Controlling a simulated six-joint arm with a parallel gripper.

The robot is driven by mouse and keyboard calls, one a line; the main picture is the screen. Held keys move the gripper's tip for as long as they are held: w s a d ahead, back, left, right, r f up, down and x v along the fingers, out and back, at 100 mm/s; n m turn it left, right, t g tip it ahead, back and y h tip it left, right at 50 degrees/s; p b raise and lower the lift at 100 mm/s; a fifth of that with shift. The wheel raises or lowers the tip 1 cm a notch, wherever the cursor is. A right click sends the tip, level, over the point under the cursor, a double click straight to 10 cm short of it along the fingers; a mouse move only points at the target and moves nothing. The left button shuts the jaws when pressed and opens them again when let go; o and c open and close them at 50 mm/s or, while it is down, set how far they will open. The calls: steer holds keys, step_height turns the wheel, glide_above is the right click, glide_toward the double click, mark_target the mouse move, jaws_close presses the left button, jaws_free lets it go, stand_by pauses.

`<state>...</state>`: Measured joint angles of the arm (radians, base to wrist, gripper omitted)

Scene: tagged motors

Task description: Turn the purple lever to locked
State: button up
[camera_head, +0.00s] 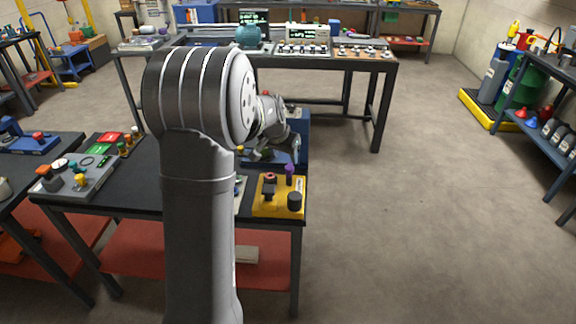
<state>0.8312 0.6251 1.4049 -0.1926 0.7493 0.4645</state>
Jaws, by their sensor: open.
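The purple lever (289,171) stands at the back right of a yellow panel (262,206) on the right end of the near dark bench. Its knob looks upright; any lock marking is too small to read. The panel also carries a dark red-topped control (269,184) and a black knob (295,201). My arm crosses the middle of the view, with its wrist beyond the panel.
A blue machine (302,125) stands behind the lever at the bench's back right. A grey panel (78,176) with coloured controls lies at the bench's left. My upper arm hides the bench middle. The floor to the right is clear.

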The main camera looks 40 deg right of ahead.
mark_target(289, 167)
steer(key=x, duration=0.6)
steer(key=shift+w+d+f, duration=0.1)
steer(key=shift+d+f, duration=0.1)
steer(key=shift+f, duration=0.1)
steer(key=c, duration=1)
